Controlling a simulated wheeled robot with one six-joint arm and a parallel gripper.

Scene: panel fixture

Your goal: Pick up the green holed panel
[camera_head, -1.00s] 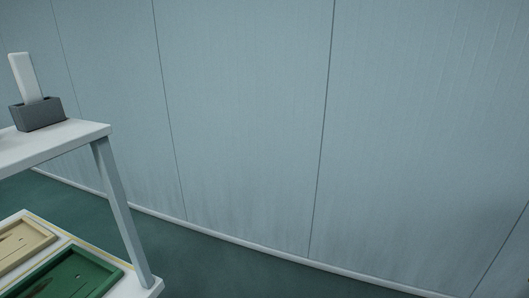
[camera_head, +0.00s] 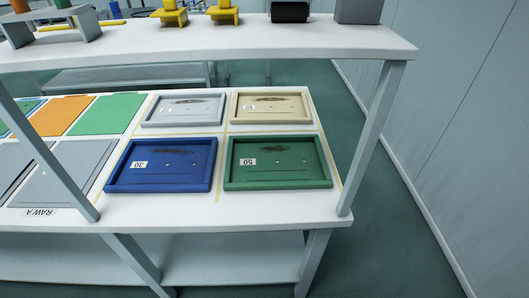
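A green framed panel (camera_head: 277,172) lies flat on the table at the front right of a group of trays. It has a white label marked 50, a dark slot-like mark and small marks that look like holes. I cannot tell whether it is one piece or a panel inside a tray. A plain flat green sheet (camera_head: 108,114) lies further left, with no holes visible on it. My gripper is not in view.
A blue tray (camera_head: 163,186) sits left of the green one; a grey tray (camera_head: 185,109) and a beige tray (camera_head: 270,107) lie behind. The upper shelf (camera_head: 300,38) and its posts (camera_head: 372,140) stand over the table (camera_head: 230,212). Floor (camera_head: 385,220) is clear at right.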

